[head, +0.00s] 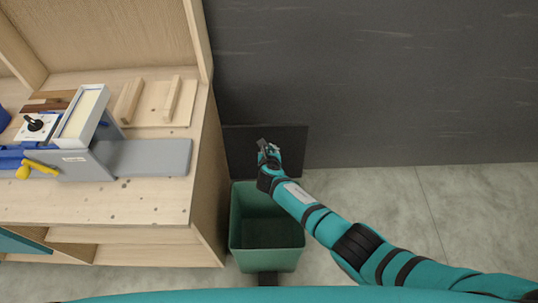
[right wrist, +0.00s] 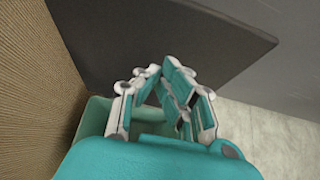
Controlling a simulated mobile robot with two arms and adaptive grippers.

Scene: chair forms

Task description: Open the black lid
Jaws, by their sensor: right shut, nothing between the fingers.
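The black lid (head: 292,145) is a flat dark panel at the back edge of the green bin (head: 240,215). It is swung up off the bin, and the bin's mouth is uncovered. My right gripper (head: 263,146) is shut and empty, in front of the lid and above the bin's back edge. In the right wrist view, the gripper (right wrist: 162,68) shows its fingertips together, with the lid (right wrist: 190,35) filling the space beyond. I cannot tell whether the fingertips touch the lid. The bin (right wrist: 95,112) shows partly behind the fingers. My left gripper is not in view.
A wooden workbench (head: 150,205) stands close to the bin's left side, bearing a grey and white tool with a yellow handle (head: 38,168). A dark wall (head: 400,80) is behind. The pale floor (head: 390,195) to the right is clear. A black pedal (head: 268,279) is at the bin's front.

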